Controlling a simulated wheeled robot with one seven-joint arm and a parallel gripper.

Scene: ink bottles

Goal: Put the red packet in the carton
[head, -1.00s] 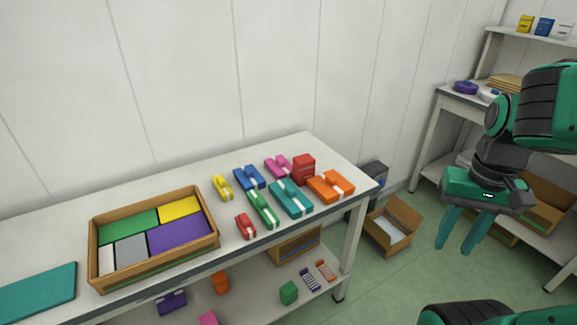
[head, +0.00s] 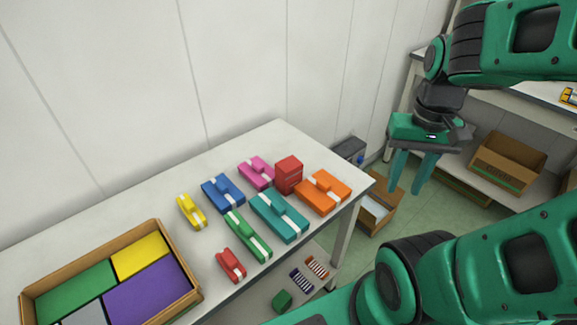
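A small red packet (head: 230,264) with a white band lies at the table's front edge. An upright red box (head: 288,175) stands near the back right, between the pink and orange packets. An open brown carton (head: 88,260) sits at the left of the table, cut off by the frame. Green, yellow, purple and grey blocks fill most of what shows of it. My gripper (head: 407,188) hangs in the air beyond the table's right end, fingers down, apart and empty. It is well away from both red things.
Yellow (head: 191,212), blue (head: 223,194), pink (head: 256,172), green (head: 248,236), teal (head: 279,214) and orange (head: 323,192) packets crowd the table (head: 120,205). An open cardboard box (head: 374,214) stands on the floor behind my gripper. Another box (head: 507,163) sits on the shelf at right.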

